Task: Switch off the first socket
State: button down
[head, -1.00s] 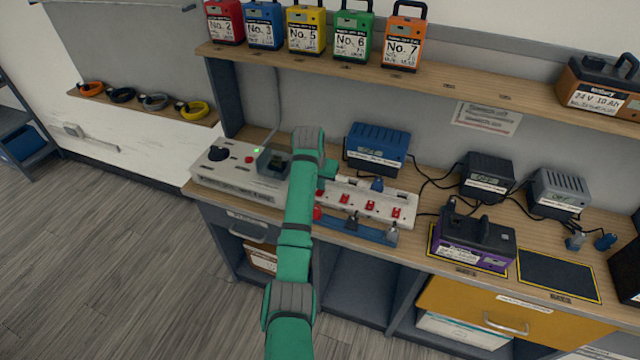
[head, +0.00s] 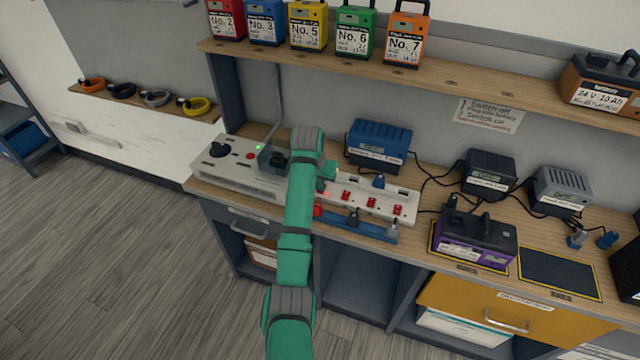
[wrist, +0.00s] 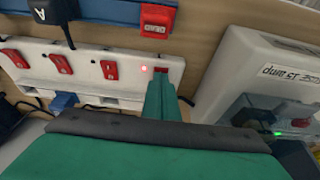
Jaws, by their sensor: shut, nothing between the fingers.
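The white socket strip (head: 375,203) lies on the bench, with red rocker switches along it. In the wrist view the strip (wrist: 95,72) shows upside down. The switch at its end near the grey-white unit (wrist: 162,70) is partly hidden by my fingertips, and a small red light (wrist: 144,68) glows beside it. My gripper (wrist: 163,84) is shut and empty, its green fingers at that end switch. I cannot tell whether they touch it. In the head view my gripper (head: 328,174) is over the strip's left end, and my arm hides part of that end.
The grey-white unit (head: 238,170) with a black knob and green light stands left of the strip. A purple battery (head: 478,240) sits to the right, beside an empty black pad (head: 558,274).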

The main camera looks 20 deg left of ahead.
jog(key=shift+r, duration=0.35)
jog(key=v, duration=1.3)
jog(key=shift+w+r, duration=0.2)
jog(key=shift+w+r, duration=0.2)
jog(key=shift+w, duration=0.55)
jog(key=x, duration=1.4)
jog(key=shift+s+f, duration=0.15)
jog(key=shift+s, duration=0.2)
